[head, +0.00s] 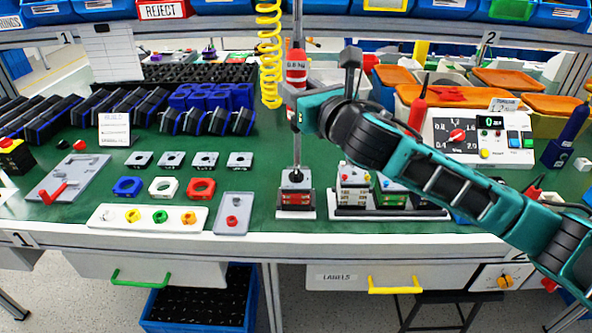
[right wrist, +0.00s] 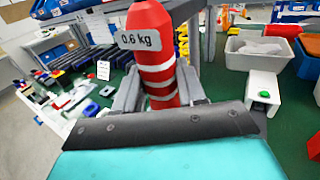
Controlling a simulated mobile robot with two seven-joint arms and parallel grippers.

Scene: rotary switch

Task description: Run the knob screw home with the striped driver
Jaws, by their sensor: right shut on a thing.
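The striped driver (head: 296,68) is red with white bands and a "0.6 kg" label. It is upright, and its label and bands show close up in the right wrist view (right wrist: 155,55). My right gripper (head: 297,108) is shut on the driver's body; its fingers show on both sides of it in the right wrist view (right wrist: 160,98). The driver's thin shaft points straight down at a dark knob (head: 295,176) on a red-and-grey switch unit (head: 295,198). The tip appears at the knob's top; contact and the screw are too small to tell. My left gripper is out of view.
A yellow coiled cord (head: 270,50) hangs left of the driver. Another fixture with switch units (head: 385,207) stands close on the right, under my arm. Square plates (head: 205,160) and coloured rings (head: 163,187) lie left. A meter box (head: 480,135) stands at right.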

